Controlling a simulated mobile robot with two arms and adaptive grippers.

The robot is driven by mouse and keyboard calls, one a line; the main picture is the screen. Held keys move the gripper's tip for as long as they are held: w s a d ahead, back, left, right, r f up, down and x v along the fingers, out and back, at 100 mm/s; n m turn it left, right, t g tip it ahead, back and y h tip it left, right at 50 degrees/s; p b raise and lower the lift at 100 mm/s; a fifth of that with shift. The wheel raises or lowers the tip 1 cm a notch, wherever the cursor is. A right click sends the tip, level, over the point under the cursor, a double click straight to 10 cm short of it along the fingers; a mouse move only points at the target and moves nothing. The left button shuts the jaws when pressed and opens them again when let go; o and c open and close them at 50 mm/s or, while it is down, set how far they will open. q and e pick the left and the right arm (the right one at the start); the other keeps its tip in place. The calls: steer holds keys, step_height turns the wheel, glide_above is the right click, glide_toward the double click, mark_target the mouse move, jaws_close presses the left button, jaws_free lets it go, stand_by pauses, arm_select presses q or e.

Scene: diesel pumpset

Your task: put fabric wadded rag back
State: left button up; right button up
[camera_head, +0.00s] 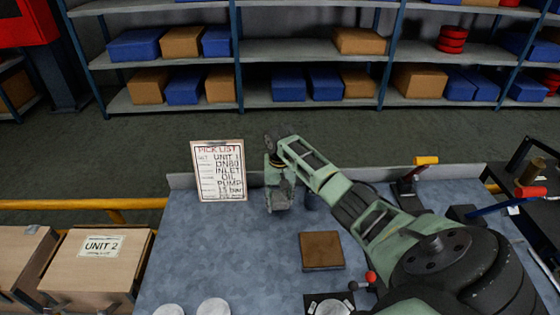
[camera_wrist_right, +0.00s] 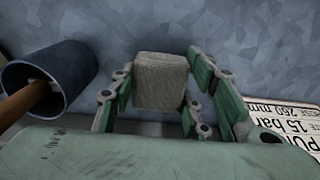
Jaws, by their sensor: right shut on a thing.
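The fabric wadded rag (camera_wrist_right: 161,80) is a small grey-beige block in the right wrist view, between the green fingers of my right gripper. My right gripper (camera_head: 278,203) is shut on it, pointing down over the back of the blue-grey bench (camera_head: 220,260). In the head view the gripper mostly hides the rag. I cannot tell whether the rag touches the bench. My left gripper is not in view.
A dark blue cup (camera_wrist_right: 62,72) with a wooden handle in it is beside the gripper. The pick list board (camera_head: 218,170) stands close on the other side. A brown block (camera_head: 321,251) lies nearer. Bench space left of it is clear.

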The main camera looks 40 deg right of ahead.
mark_target(280, 197)
steer(key=shift+f, duration=0.2)
steer(key=shift+f, duration=0.15)
steer(key=o, duration=1)
step_height(280, 197, up, 12)
steer(key=shift+r+b, duration=0.2)
steer(key=shift+b, duration=0.45)
